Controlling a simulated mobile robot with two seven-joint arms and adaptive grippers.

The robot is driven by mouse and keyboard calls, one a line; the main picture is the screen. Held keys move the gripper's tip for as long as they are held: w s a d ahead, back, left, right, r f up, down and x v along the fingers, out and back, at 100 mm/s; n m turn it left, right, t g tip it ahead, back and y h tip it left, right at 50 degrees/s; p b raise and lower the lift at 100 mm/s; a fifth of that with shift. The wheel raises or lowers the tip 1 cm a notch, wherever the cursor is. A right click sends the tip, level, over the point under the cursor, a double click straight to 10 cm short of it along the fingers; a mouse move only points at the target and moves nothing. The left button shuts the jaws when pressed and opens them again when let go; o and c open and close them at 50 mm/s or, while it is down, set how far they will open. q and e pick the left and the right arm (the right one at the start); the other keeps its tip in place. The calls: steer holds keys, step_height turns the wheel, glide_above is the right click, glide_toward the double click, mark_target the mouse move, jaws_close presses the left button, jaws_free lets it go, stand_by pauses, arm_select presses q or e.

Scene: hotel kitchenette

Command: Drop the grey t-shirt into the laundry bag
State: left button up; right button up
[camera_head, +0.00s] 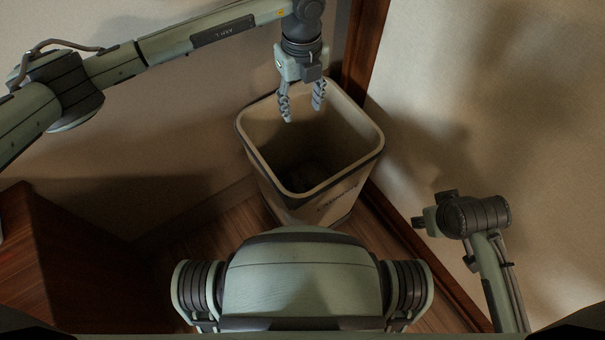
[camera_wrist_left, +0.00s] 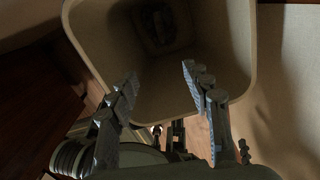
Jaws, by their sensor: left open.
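The laundry bag (camera_head: 345,130) is a tall, square, beige open-topped bin with a dark band below its rim, standing upright in the corner. My left gripper (camera_head: 303,112) is over the bag's opening, near its back rim, fingers pointing down, spread and empty. In the left wrist view the fingers (camera_wrist_left: 164,82) are apart with nothing between them, and the bag's inside (camera_wrist_left: 215,45) shows beyond. A dim greyish shape (camera_wrist_left: 160,27) lies at the bottom of the bag; it may be the grey t-shirt, but shadow hides its details. My right gripper (camera_head: 428,221) is off to the right, its fingers unclear.
Walls close in behind and to the right of the bag, with a dark wooden post (camera_head: 362,60) at the back and a baseboard along the right. A dark wooden cabinet (camera_head: 90,265) stands at the lower left. Some wood floor (camera_head: 195,240) is free left of the bag.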

arm_select(q)
step_height(320, 180, up, 10)
stand_by(0.3)
steer(key=shift+f, duration=0.1)
stand_by(0.3)
